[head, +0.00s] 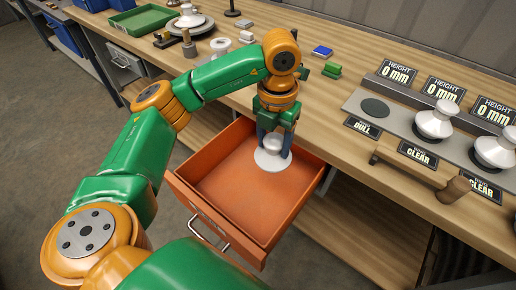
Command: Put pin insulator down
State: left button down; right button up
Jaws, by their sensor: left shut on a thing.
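My left gripper (273,139) points down over the open orange drawer (221,183). It is shut on a white pin insulator (273,159), which has a wide disc-like skirt and a small cap between the fingers. The insulator is upright at the drawer's back right. I cannot tell whether it touches the drawer floor. Other white insulators stand on the grey measuring tray (390,119) at the right: one in the middle (435,121) and one near the right edge (496,149). The tray's left dark round spot (375,108) is empty. My right gripper is not in view.
Height displays (397,72) read 0 mm; signs read DULL (363,127) and CLEAR (418,154). A wooden-handled tool (453,190) lies at the bench front. A green tray (143,20), plates (189,25) and a spool-shaped white piece (221,46) are at the back left. The drawer's front is clear.

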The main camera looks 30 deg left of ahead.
aim_at(269, 152)
pick_arm(q)
jog(key=f+n+b, duration=0.1)
jog(key=n, duration=0.1)
jog(key=f+n, duration=0.2)
jog(key=n, duration=0.1)
jog(key=a+f+n+b, duration=0.1)
jog(key=n, duration=0.2)
jog(key=shift+w+f+b, duration=0.3)
jog(key=shift+f, duration=0.05)
jog(key=shift+a+f+n, duration=0.2)
jog(key=shift+f+n, duration=0.05)
jog(key=shift+n, duration=0.75)
notch_tip(269, 152, down, 10)
jog(key=shift+r, duration=0.1)
jog(key=shift+f, duration=0.3)
jog(key=shift+c, duration=0.8)
grip_release()
jog(key=shift+r, duration=0.1)
